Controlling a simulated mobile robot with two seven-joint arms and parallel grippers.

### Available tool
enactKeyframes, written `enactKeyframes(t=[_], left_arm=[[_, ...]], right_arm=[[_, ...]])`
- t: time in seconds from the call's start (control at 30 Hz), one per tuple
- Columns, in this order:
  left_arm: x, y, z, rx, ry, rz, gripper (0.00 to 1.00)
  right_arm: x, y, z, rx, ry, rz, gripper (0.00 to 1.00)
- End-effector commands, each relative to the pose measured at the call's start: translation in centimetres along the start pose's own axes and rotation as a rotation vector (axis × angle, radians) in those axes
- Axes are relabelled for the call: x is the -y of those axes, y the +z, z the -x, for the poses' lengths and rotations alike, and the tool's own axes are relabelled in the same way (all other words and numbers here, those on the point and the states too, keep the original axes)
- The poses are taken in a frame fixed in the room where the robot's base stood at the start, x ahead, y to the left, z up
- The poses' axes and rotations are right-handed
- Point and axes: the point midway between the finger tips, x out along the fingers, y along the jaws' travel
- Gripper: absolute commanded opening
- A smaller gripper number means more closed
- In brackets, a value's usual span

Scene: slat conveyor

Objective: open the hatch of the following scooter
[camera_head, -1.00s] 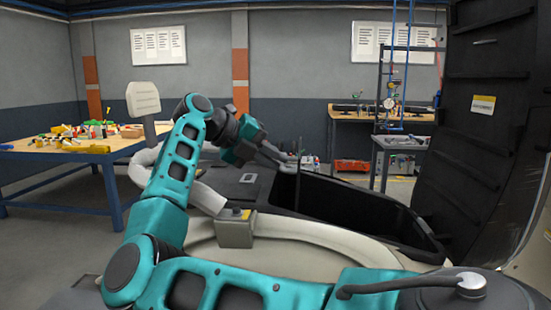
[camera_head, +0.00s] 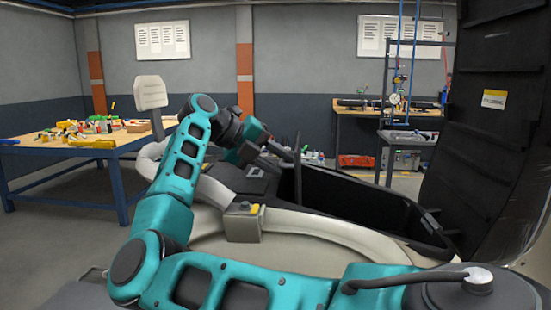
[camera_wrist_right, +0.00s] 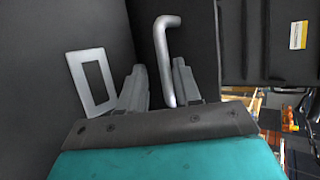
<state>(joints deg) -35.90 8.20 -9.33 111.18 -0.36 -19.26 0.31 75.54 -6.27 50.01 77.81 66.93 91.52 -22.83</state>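The scooter's pale body with a black tub (camera_head: 345,196) lies ahead. A tall black ribbed panel (camera_head: 490,150) with a yellow label stands upright at its right; I cannot tell for sure whether it is this scooter's hatch. My right gripper (camera_head: 287,152) is over the far left end of the tub, near a dark surface. In the right wrist view, a grey bent handle (camera_wrist_right: 166,60) stands between the two spread fingers of the right gripper (camera_wrist_right: 158,70). The gripper is open, and I see no grip on the handle. My left gripper is not in view.
A grey box with a yellow button (camera_head: 243,221) sits on the pale body. A pale backrest (camera_head: 150,92) stands behind. A cluttered table (camera_head: 30,147) is at left, a workbench (camera_head: 345,110) at the back. A pale rectangular frame (camera_wrist_right: 90,82) lies left of the handle.

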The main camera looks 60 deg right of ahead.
Motion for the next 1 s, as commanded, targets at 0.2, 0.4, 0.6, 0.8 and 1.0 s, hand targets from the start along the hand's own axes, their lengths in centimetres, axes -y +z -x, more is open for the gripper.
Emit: enactKeyframes(t=[0.2,0.4,0.6,0.8,1.0], left_arm=[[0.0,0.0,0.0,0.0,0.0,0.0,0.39],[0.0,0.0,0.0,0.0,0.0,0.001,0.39],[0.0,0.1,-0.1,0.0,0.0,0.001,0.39],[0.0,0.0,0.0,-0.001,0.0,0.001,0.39],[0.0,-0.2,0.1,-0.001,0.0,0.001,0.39]], right_arm=[[-0.1,0.1,0.0,0.001,0.003,0.003,0.38],[-0.1,0.1,1.8,0.006,0.004,0.004,0.38],[0.1,0.1,6.2,0.006,0.002,0.003,0.38],[0.2,0.0,10.3,0.004,0.001,0.001,0.38],[0.2,-0.1,12.6,0.001,0.0,-0.001,0.38]])
